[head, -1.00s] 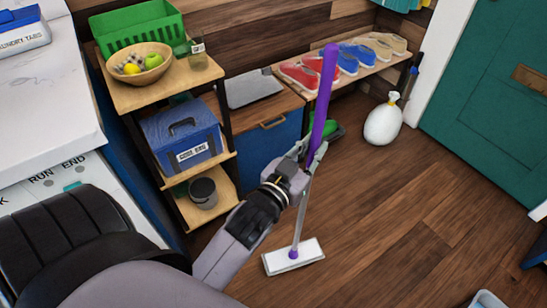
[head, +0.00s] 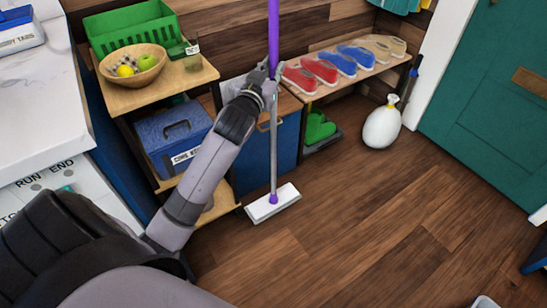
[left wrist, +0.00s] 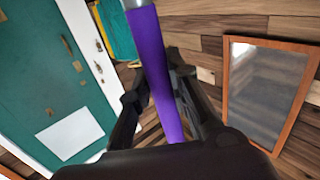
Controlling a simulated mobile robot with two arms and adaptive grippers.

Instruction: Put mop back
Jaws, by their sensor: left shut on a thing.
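The mop has a purple handle (head: 273,35), a thin grey pole (head: 273,140) and a flat white head (head: 272,203) with a purple joint. It stands almost upright in front of the blue cabinet. My left gripper (head: 270,80) is shut on the handle's lower part. The left wrist view also shows the purple handle (left wrist: 158,65) between the dark fingers of my left gripper (left wrist: 157,85). I cannot tell whether the mop head touches the floor. The handle's top is cut off in the head view. My right gripper is not in view.
A shelf unit (head: 205,72) with a fruit bowl (head: 135,65) and blue toolbox (head: 172,135) stands left of the mop. Behind are a blue cabinet (head: 287,145) and a bench with shoes (head: 330,70). A white bag (head: 382,125) stands right. The wooden floor (head: 400,210) is mostly clear.

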